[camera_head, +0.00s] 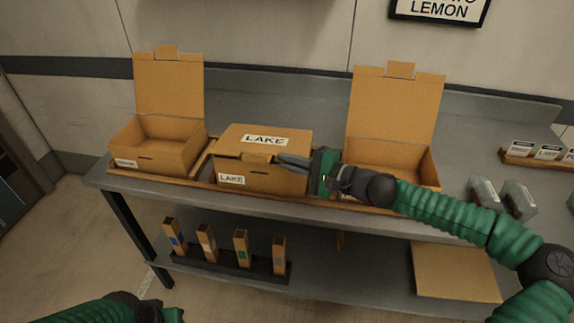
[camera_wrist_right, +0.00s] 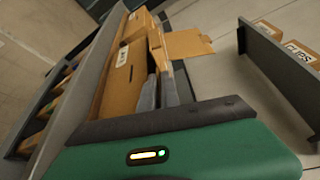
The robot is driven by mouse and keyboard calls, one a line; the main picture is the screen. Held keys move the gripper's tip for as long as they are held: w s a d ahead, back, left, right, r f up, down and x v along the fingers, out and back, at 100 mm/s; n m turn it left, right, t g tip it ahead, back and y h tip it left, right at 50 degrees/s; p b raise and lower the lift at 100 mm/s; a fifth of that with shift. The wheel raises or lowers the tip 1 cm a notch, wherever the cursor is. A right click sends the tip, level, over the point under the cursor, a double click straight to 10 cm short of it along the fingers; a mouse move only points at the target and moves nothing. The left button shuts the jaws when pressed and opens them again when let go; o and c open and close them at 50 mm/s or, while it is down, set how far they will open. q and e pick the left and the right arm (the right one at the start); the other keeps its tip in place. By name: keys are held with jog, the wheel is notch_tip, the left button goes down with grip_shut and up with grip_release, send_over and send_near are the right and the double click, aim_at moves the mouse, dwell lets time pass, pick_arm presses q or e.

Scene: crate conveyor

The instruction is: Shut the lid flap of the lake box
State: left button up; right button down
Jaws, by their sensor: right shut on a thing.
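The lake box (camera_head: 262,181) is the middle of the three cardboard boxes on the bench. Its lid flap (camera_head: 282,150), labelled LAKE, lies down over the box top. The flap's tab (camera_head: 256,158) shows at the front edge above a second LAKE label. My right gripper (camera_head: 282,161) reaches in from the right and is shut at the tab on the lid flap. In the right wrist view its fingers (camera_wrist_right: 160,90) lie along the front of the lake box (camera_wrist_right: 122,75). Only my left arm shows at the bottom left of the head view; its fingers are out of frame.
Open boxes with raised lids stand on the left (camera_head: 150,150) and right (camera_head: 412,160). A wooden rail (camera_head: 205,186) runs along their front. Grey packs (camera_head: 484,191) lie right on the bench. Several upright cartons (camera_head: 240,247) and a flat cardboard sheet (camera_head: 455,272) are below.

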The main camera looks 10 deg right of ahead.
jog(key=shift+w+d+f, duration=0.1)
jog(key=shift+d+f, duration=0.1)
jog(key=shift+f, duration=0.2)
jog(key=c, duration=1.7)
grip_release()
jog(key=shift+d, duration=0.1)
jog(key=shift+c, duration=0.2)
jog(key=shift+o, duration=0.5)
jog(key=shift+d, duration=0.15)
jog(key=shift+s+d, duration=0.1)
jog(key=shift+s, duration=0.1)
jog(key=p+v, duration=0.1)
jog(key=v, duration=1.5)
jog(key=shift+d+p, duration=0.2)
jog(key=shift+p, duration=0.2)
